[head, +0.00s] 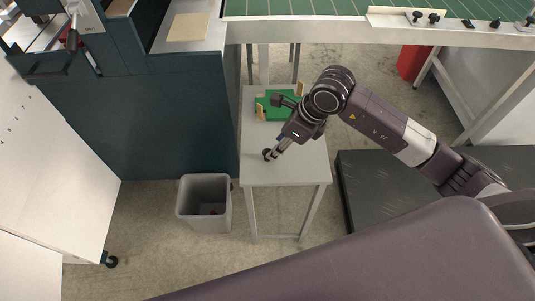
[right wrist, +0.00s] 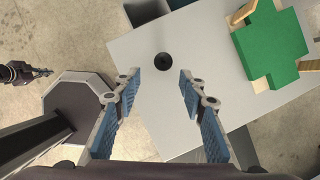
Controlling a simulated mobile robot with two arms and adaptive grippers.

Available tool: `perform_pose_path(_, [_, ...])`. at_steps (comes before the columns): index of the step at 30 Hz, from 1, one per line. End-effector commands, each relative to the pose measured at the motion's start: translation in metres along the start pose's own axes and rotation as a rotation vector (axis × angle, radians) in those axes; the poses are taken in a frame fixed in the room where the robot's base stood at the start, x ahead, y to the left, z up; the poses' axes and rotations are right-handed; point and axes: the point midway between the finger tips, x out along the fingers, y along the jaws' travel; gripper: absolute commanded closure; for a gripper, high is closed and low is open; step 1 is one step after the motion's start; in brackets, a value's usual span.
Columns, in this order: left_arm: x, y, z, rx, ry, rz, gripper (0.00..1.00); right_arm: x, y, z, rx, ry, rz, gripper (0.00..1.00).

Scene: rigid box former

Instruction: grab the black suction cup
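The black suction cup (right wrist: 163,61) lies on the light grey table, a small round dark piece with a hole in its middle. In the head view the cup (head: 267,154) is near the table's left edge, by my fingertips. My right gripper (right wrist: 159,82) is open and empty, its two blue-padded fingers apart with the cup beyond and between them. In the head view the right gripper (head: 274,151) reaches down over the table. A dark jointed part with thin fingers at the right wrist view's left edge looks like my left gripper (right wrist: 40,73), too small to judge.
A green piece (head: 278,105) with tan tabs lies at the far part of the table (head: 285,174); it also shows in the right wrist view (right wrist: 270,48). A grey bin (head: 204,204) stands left of the table. A dark cabinet (head: 150,130) is behind the bin.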

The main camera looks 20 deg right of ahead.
Motion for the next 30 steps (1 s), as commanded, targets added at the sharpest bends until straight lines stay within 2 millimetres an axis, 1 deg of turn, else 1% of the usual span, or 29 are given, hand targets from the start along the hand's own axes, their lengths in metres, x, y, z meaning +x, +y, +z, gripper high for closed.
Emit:
perform_pose_path(5, [-0.003,-0.001,0.0,-0.001,0.0,-0.001,1.0,0.019,-0.001,-0.002,0.0,0.01,-0.002,0.62])
perform_pose_path(8, [-0.006,-0.001,-0.001,-0.001,0.0,-0.001,1.0,0.029,-0.002,0.0,0.002,0.009,-0.001,0.62])
perform_pose_path(13, [-0.014,-0.002,-0.002,-0.001,0.001,-0.002,1.0,0.052,-0.004,0.005,0.002,0.009,0.001,0.62])
perform_pose_path(15, [-0.014,-0.002,-0.002,-0.001,0.001,-0.002,1.0,0.063,-0.005,0.005,0.002,0.007,0.001,0.62])
perform_pose_path(18, [-0.015,-0.002,-0.002,-0.001,0.001,-0.003,1.0,0.072,-0.005,0.004,0.0,0.007,-0.002,0.62])
perform_pose_path(26, [-0.014,-0.003,-0.002,-0.001,0.002,-0.003,1.0,0.075,-0.005,0.004,-0.001,0.006,-0.002,0.62])
perform_pose_path(30, [-0.014,-0.003,-0.002,-0.001,0.002,-0.003,1.0,0.075,-0.005,0.004,-0.001,0.006,-0.002,0.76])
